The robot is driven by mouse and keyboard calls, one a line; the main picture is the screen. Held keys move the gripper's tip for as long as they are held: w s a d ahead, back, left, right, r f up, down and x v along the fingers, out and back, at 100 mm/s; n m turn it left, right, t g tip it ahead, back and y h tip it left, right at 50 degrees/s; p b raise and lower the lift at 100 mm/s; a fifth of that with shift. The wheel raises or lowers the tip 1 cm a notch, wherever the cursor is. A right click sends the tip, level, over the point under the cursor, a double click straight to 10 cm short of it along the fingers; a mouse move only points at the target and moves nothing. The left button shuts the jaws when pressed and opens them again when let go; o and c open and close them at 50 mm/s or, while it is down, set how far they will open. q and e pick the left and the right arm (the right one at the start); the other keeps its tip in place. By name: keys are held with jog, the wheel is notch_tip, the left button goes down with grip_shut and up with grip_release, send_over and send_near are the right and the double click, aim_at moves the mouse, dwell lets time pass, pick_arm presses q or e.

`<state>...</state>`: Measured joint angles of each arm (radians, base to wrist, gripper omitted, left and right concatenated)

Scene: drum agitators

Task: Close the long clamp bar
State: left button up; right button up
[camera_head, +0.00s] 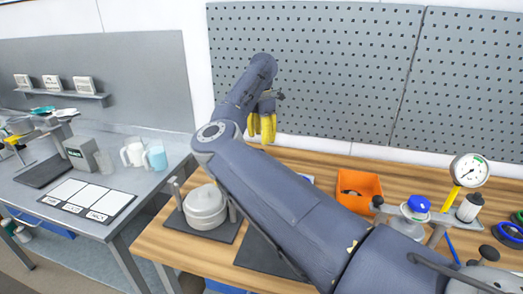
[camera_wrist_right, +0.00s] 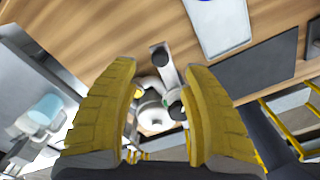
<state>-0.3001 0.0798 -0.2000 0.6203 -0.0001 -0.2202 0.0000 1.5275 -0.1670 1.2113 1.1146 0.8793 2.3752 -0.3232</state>
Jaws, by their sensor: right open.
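My right gripper (camera_head: 262,138) is raised in front of the pegboard, its yellow fingers pointing down. Its fingers are apart and empty in the right wrist view (camera_wrist_right: 168,80). A pale round drum (camera_head: 204,206) stands on a dark mat on the wooden bench, below and left of my right arm. In the right wrist view the drum (camera_wrist_right: 151,118) lies beyond the fingertips. A grey bar with dark ends (camera_wrist_right: 167,75), possibly the long clamp bar, shows beside the drum, apart from the fingers. Its exact position is unclear. My arm hides part of the bench.
An orange bin (camera_head: 359,187), a blue-capped vessel (camera_head: 417,208) and a pressure gauge (camera_head: 470,170) stand on the right of the bench. The grey side table (camera_head: 125,232) carries a white jug (camera_head: 133,154) and a light blue cup (camera_head: 156,158). The pegboard (camera_head: 310,50) rises behind.

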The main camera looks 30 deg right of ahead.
jog(key=shift+f, duration=2.8)
grip_shut()
